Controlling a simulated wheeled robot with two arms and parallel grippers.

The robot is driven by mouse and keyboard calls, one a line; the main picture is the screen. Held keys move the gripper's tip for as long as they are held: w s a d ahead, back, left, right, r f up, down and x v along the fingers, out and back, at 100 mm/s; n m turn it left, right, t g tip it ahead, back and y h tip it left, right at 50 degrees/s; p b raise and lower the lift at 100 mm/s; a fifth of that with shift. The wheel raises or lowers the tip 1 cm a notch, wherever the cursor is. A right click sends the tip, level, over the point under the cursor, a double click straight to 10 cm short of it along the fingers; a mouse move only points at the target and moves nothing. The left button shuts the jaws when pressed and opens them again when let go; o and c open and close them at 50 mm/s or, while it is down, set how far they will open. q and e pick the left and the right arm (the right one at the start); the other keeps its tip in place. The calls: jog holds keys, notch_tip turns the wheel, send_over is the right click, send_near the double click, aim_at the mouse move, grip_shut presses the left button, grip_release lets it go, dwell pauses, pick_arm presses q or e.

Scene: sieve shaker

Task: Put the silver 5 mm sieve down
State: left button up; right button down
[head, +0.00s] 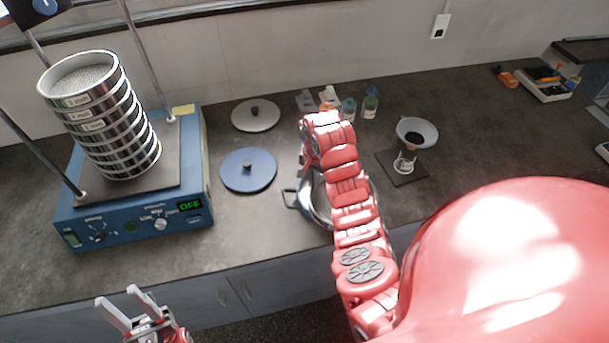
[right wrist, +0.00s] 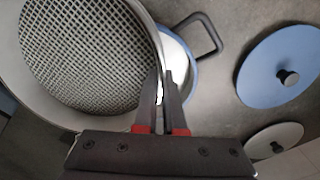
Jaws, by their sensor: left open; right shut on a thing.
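The silver sieve (right wrist: 85,60) with coarse square mesh fills the upper left of the right wrist view. My right gripper (right wrist: 160,82) is shut on its rim. The sieve is raised and overlaps a blue-rimmed pan with a dark handle (right wrist: 208,35) below it. A stack of silver sieves (head: 105,125) stands on the blue shaker (head: 135,225). My left gripper (head: 118,296) is open and empty at the bottom left.
Small bottles (head: 370,103) stand behind my right arm. A funnel (head: 416,131) stands on a dark mat at right. Two upright rods flank the stack.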

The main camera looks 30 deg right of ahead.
jog(key=w+b, duration=0.1)
jog(key=w, duration=0.1)
jog(key=w+b, duration=0.2)
jog(key=w, duration=0.1)
jog(key=w+f+b, duration=0.1)
jog(key=w+b, duration=0.1)
jog(key=w, duration=0.1)
jog(key=shift+w+d, duration=0.15)
jog(key=shift+d, duration=0.15)
jog(key=shift+f+p, duration=0.8)
jog(key=shift+f, duration=0.15)
jog(key=shift+w+f, duration=0.1)
jog(key=shift+f, duration=0.65)
jog(key=c, duration=1)
grip_release()
